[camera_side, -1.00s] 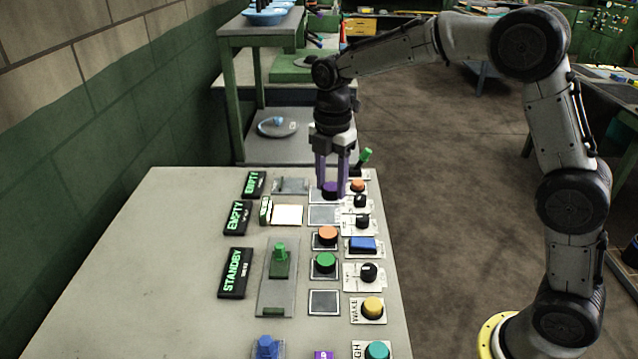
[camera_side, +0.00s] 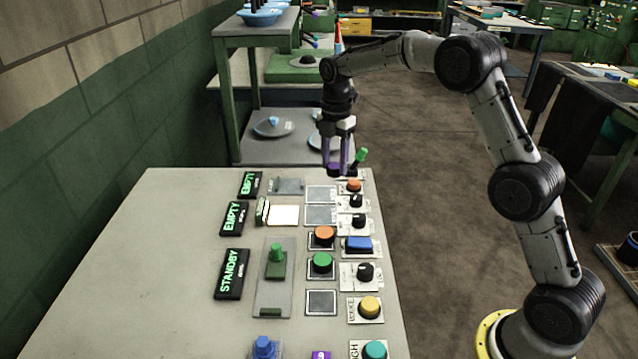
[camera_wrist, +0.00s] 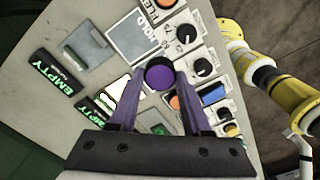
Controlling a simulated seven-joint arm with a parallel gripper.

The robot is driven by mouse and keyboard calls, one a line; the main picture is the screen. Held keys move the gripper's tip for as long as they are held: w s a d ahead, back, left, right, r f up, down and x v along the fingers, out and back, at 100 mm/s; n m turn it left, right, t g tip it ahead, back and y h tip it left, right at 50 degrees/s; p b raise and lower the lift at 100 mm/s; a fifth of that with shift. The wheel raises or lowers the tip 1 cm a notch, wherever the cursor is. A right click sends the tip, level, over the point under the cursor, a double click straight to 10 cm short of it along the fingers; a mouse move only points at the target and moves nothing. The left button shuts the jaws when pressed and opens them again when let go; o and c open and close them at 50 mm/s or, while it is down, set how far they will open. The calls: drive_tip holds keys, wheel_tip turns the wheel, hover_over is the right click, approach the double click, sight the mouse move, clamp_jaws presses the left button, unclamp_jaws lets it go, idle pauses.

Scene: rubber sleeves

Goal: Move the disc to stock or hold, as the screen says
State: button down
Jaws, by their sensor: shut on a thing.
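My gripper (camera_side: 338,165) is shut on a purple disc (camera_side: 337,173), held above the far end of the table. In the wrist view the purple disc (camera_wrist: 159,78) sits between the purple fingertips. Below and beside it lies a bare grey square pad (camera_wrist: 131,38) with a label that seems to read HOLD. Another bare pad (camera_side: 320,215) lies nearer the camera. The screens are black with green text: the far screen (camera_side: 250,184) and middle screen (camera_side: 233,217) read EMPTY, the near screen (camera_side: 232,273) reads STANDBY. Their smaller text is unreadable.
An orange round piece (camera_side: 324,234) and a green one (camera_side: 321,261) sit on square pads. Knobs, a blue switch (camera_side: 357,244) and a yellow button (camera_side: 369,307) line the right edge. The table's left side is clear.

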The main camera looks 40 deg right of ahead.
hover_over(319, 194)
wheel_tip(319, 194, down, 6)
drive_tip(key=shift+s+f, duration=0.1)
drive_tip(key=shift+s, duration=0.05)
drive_tip(key=shift+w+f, duration=0.2)
drive_tip(key=shift+f, duration=1.45)
drive_tip(key=shift+f, duration=0.15)
drive_tip(key=shift+c, duration=1.8)
unclamp_jaws()
